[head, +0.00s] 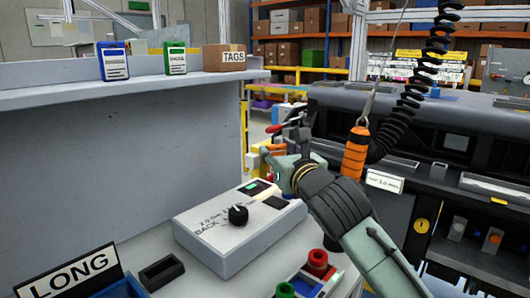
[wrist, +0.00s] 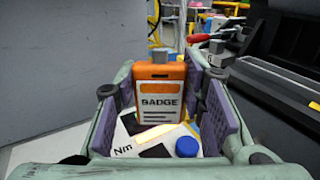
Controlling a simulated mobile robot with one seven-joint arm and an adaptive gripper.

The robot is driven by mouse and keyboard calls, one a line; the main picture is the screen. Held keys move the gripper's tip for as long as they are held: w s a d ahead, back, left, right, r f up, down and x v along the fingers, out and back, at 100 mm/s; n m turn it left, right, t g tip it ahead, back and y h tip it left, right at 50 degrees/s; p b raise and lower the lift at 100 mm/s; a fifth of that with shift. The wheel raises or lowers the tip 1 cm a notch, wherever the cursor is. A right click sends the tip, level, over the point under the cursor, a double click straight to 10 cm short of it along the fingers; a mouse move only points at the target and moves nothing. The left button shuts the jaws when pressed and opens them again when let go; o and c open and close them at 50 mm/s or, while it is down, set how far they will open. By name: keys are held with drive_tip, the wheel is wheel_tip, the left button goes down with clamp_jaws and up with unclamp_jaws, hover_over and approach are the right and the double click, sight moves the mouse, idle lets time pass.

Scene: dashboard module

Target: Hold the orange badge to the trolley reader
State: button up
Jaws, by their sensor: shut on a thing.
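My gripper (wrist: 163,112) is shut on the orange badge (wrist: 159,71), which stands upright between its purple pads in the wrist view. The badge has a white label reading BADGE and a slot and grey clip at its top. In the head view my gripper (head: 284,166) is just beyond the white control box (head: 222,232), and I cannot make out the badge there. I cannot identify the trolley reader for certain in either view.
A shelf on the left holds a blue item (head: 113,60), a green item (head: 175,58) and a TAGS box (head: 225,57). An orange-handled tool (head: 355,152) hangs by a black coiled cord near my arm. The dark dashboard module (head: 420,125) fills the right.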

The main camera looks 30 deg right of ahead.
idle(0.4)
drive_tip(key=b, duration=0.6)
hover_over(277, 203)
drive_tip(key=shift+f, duration=3.15)
drive_tip(key=shift+b, duration=0.35)
drive_tip(key=shift+r, duration=0.15)
drive_tip(key=shift+r+p, duration=1.85)
drive_tip(key=shift+r, duration=1.05)
